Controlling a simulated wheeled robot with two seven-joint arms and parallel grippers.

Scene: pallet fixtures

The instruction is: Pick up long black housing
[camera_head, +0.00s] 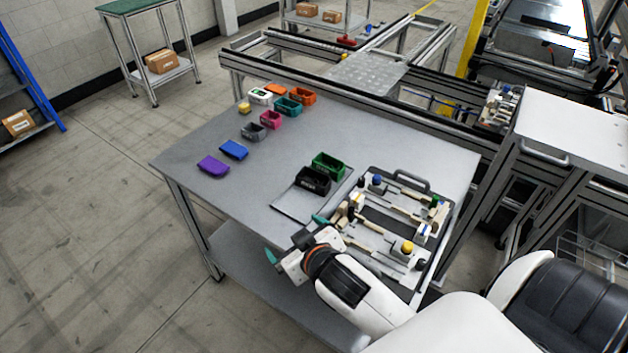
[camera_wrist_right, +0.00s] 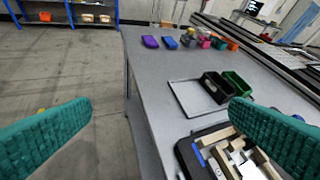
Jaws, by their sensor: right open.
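A long black open-topped box (camera_head: 313,181), which looks like the black housing, stands on a light grey flat plate (camera_head: 290,207) on the table. It also shows in the right wrist view (camera_wrist_right: 216,87), right of centre. A green box (camera_head: 328,165) stands close behind it. My right gripper (camera_head: 295,238) is at the table's near edge, nearer the camera than the black box and apart from it. Its teal fingers are spread wide with nothing between them; in the wrist view (camera_wrist_right: 162,112) floor and table edge show between them. My left gripper is not in view.
A pallet fixture (camera_head: 408,183) with several small parts lies right of the black box, close to my right arm. Purple (camera_head: 213,166), blue (camera_head: 234,150) and several other coloured pieces stand at the table's far left. The table's middle left is clear.

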